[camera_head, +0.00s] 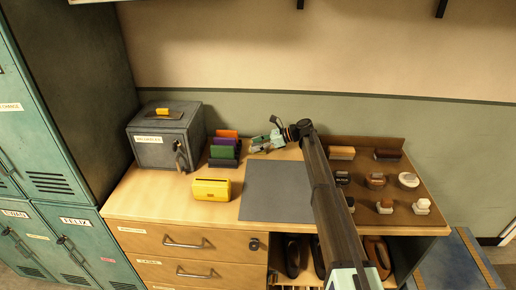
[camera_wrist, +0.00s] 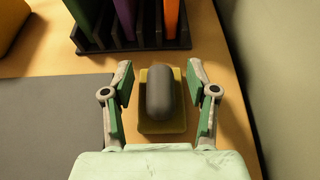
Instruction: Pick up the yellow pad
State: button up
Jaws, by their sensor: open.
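In the wrist view, a pad with a yellowish base (camera_wrist: 147,128) and a dark grey rounded grip (camera_wrist: 160,98) lies on the wooden counter between my fingers. My gripper (camera_wrist: 160,78) is open around it, with a gap on each side. In the head view my gripper (camera_head: 262,143) is low over the counter, right of the colored rack, and largely hides this pad. A separate bright yellow block (camera_head: 211,190) stands near the counter's front, left of the grey mat.
The rack (camera_head: 223,161) holds orange, purple and green upright pieces. A grey metal box (camera_head: 160,150) stands left of it. A grey mat (camera_head: 276,192) lies bare in front. A brown tray (camera_head: 400,222) with several brushes and blocks is at right. The wall is close behind.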

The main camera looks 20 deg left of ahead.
aim_at(257, 143)
grip_shut()
jog(key=shift+r, duration=0.1)
notch_tip(257, 143, up, 20)
jog(key=b, duration=0.3)
dwell(0.3)
jog(key=c, duration=1.1)
grip_release()
